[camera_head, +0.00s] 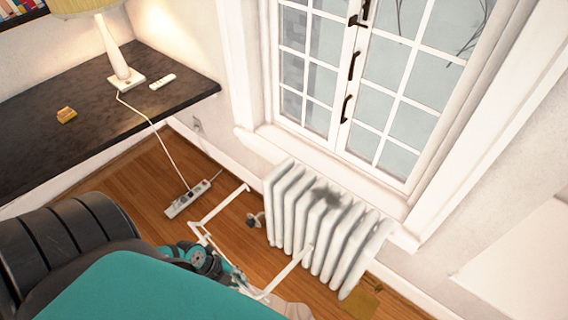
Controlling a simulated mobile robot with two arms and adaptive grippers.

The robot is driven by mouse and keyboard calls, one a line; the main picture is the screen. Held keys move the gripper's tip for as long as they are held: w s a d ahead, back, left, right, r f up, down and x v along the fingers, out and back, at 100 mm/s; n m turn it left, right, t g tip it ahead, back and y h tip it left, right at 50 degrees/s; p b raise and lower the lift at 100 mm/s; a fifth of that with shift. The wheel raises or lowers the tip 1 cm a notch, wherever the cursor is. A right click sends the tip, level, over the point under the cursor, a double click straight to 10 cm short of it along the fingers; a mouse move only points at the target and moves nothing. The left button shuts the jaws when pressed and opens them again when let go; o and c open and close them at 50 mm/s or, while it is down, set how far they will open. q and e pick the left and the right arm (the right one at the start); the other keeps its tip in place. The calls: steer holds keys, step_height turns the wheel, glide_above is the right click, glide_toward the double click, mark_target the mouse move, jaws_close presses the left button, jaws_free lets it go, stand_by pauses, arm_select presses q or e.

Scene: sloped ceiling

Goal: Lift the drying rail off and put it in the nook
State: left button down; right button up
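The drying rail (220,207) is a thin white frame with two side arms and a long bar between them. One arm end shows over the floor left of the radiator (330,225); the other overlaps the front of the radiator's fins, below their tops. I cannot tell whether that end touches it. My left gripper (236,277), dark with teal parts, is at the long bar and appears shut on it. My own teal and black arm parts hide much of the grip. My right gripper is not in view. I cannot make out which spot is the nook.
A dark desk (70,140) at the left carries a lamp (117,50), a white remote (162,81) and a small yellow block (67,115). A power strip (188,200) lies on the wooden floor. A window (350,75) is above the radiator.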

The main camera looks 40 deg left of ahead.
arm_select(q)
steer(key=s+a+r, duration=0.1)
steer(key=s+r, duration=0.1)
steer(key=s, duration=1.2)
steer(key=shift+r, duration=0.4)
steer(key=shift+w, duration=0.1)
stand_by(0.6)
